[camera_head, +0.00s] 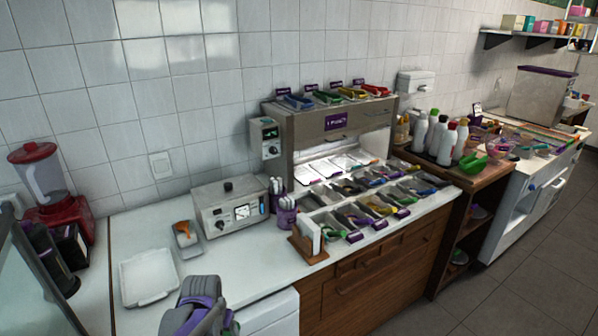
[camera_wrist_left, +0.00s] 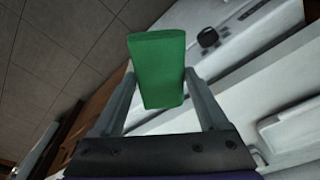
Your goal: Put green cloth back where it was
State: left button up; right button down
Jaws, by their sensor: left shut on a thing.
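The green cloth (camera_wrist_left: 160,70) is a folded, block-like piece between the two fingers of my left gripper (camera_wrist_left: 160,85) in the left wrist view. The gripper is shut on it, and the cloth sticks out past the fingertips. In the head view my left gripper (camera_head: 205,310) is at the bottom, above the front of the white counter (camera_head: 185,275). My right gripper is not in view.
A white tray (camera_head: 148,277) lies left of the gripper. Behind stand a small dish with an orange item (camera_head: 184,233) and a grey control box (camera_head: 233,208). A wooden holder (camera_head: 308,243) and topping bins (camera_head: 365,205) are to the right. The counter between tray and holder is mostly clear.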

pick_arm(q)
jog(key=shift+n, duration=0.5)
jog(key=f, duration=0.1)
jog(key=d+f, duration=0.1)
jog(key=f, duration=0.1)
jog(key=s+d+f, duration=0.1)
jog(key=shift+f, duration=0.4)
